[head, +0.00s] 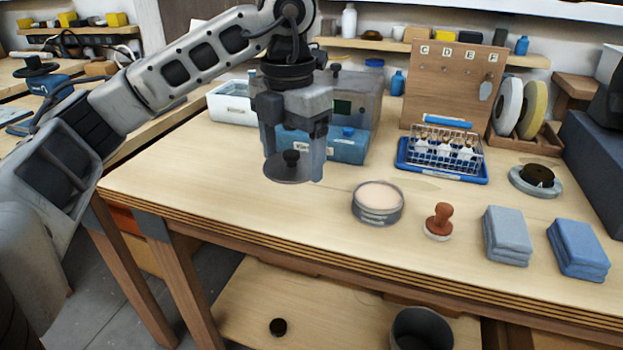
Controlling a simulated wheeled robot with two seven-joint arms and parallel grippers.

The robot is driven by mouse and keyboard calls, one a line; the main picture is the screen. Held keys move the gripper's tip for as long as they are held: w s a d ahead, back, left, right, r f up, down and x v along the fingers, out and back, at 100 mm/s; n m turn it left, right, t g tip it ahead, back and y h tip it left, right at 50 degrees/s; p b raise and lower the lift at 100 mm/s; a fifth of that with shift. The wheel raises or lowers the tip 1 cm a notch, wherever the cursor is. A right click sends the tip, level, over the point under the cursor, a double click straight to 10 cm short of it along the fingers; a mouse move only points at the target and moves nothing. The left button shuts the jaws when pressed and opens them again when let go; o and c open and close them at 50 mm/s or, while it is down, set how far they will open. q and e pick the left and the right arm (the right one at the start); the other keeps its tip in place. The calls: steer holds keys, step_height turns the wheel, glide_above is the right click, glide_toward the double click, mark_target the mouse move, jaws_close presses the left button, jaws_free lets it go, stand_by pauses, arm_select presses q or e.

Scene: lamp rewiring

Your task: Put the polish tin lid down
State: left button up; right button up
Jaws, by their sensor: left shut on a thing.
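My left gripper (293,153) is shut on the knob of the polish tin lid (289,172), a round grey disc with a dark knob. The lid hangs roughly level, apparently above the wooden bench (200,178); its exact height is hard to tell. The open polish tin (377,203) stands to the right of the lid and nearer the front edge, with pale polish showing inside. My right gripper is not in view.
A brown-handled stamp-like tool (439,222), a grey folded cloth (507,236) and a blue folded cloth (578,250) lie right of the tin. A blue tray (482,178) with a wire rack stands behind. Bench left of the lid is clear.

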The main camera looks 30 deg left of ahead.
arm_select(q)
glide_above(305, 197)
steer(key=f, duration=0.5)
steer(key=shift+s+d+f, duration=0.1)
steer(key=shift+s+f, duration=0.1)
steer(key=shift+s, duration=0.1)
steer(key=f, duration=0.3)
steer(key=shift+w, duration=0.4)
steer(key=shift+f+p, duration=0.3)
steer(key=shift+f, duration=0.25)
steer(key=shift+f, duration=0.2)
steer(key=o, duration=0.9)
steer(key=shift+o, duration=0.2)
